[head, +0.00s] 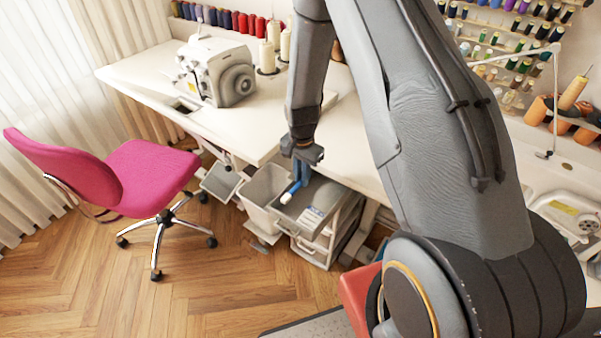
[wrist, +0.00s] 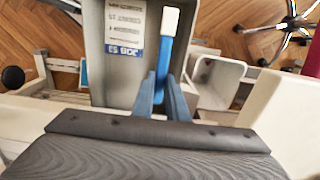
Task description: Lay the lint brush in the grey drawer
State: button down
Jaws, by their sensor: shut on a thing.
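The lint brush, a blue handle with a white end, is held in my gripper (head: 302,178). In the head view the brush (head: 288,196) slants down from the fingers, white end lowest. In the wrist view my gripper (wrist: 163,95) is shut on the blue handle (wrist: 163,62), and the white end points away from me. The grey drawer (head: 279,212) is pulled out under the table. The brush appears over its opening, toward the right side in the wrist view (wrist: 98,50). Its height above the drawer floor is hard to tell.
A white-and-blue printed label (wrist: 125,30) shows inside the drawer. A pale open bin (head: 262,186) stands beside the drawer, left in the head view. The white table (head: 250,125) with a sewing machine (head: 217,72) overhangs behind. A pink chair (head: 140,175) stands at left.

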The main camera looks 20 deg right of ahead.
jog(key=shift+f+b, duration=1.85)
jog(key=shift+f, duration=1.45)
jog(key=c, duration=1.7)
grip_release()
jog(key=shift+o, duration=0.2)
jog(key=shift+r, duration=0.15)
notch_tip(320, 180, up, 7)
jog(key=shift+f+b, duration=0.1)
jog(key=shift+b, duration=0.65)
jog(key=shift+r, duration=0.4)
jog(key=shift+s, duration=0.1)
